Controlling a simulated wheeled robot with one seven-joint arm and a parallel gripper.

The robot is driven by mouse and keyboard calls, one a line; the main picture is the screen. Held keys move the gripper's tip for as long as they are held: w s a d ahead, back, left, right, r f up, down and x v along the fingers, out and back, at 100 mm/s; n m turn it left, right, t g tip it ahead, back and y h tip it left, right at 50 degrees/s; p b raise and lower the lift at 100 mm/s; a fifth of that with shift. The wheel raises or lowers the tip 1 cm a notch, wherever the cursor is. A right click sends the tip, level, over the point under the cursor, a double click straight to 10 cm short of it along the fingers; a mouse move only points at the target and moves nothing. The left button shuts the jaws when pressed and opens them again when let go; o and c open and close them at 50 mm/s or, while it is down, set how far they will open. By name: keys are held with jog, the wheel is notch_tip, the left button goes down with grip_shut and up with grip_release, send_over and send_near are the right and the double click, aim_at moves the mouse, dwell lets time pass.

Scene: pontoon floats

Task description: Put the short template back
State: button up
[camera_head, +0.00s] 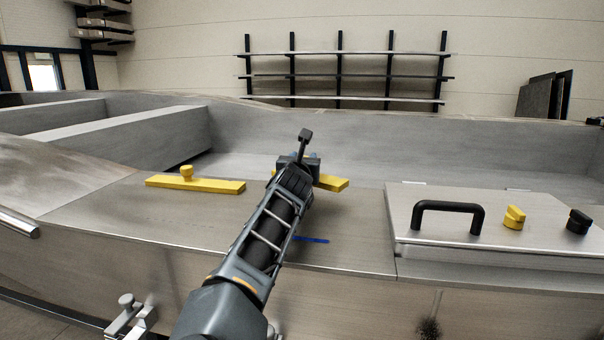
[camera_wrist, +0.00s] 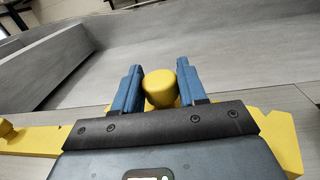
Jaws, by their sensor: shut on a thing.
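My gripper (camera_wrist: 160,88) has its blue fingers shut on the yellow round knob (camera_wrist: 160,86) of a yellow template. In the head view this template (camera_head: 332,183) shows mostly to the right of my gripper (camera_head: 298,160); the rest is hidden behind it. It looks like the shorter of two templates. I cannot tell whether it touches the deck. A longer yellow template (camera_head: 212,186) with its own knob lies flat on the grey deck to the left; a yellow bar (camera_wrist: 35,140) at the wrist view's left edge looks like it.
A short blue mark (camera_head: 312,240) lies on the deck just right of my arm. A raised hatch lid (camera_head: 405,215) with a black handle (camera_head: 447,205), a yellow knob (camera_head: 514,217) and a black knob (camera_head: 579,221) stands at the right. Bare deck lies between the hatch and my arm.

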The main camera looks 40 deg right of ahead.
jog(key=shift+w+a+f, duration=0.1)
jog(key=shift+w+f, duration=0.05)
jog(key=shift+w, duration=0.05)
notch_tip(320, 180, down, 4)
jog(key=shift+r+p, duration=0.15)
jog(key=shift+p, duration=0.4)
jog(key=shift+f+b, duration=0.3)
jog(key=o, duration=1.1)
jog(key=shift+r, duration=0.15)
jog(key=shift+a+p, duration=0.1)
jog(key=shift+p, duration=0.2)
jog(key=b+v, duration=0.2)
jog(key=v, duration=1)
jog(key=shift+s, duration=0.1)
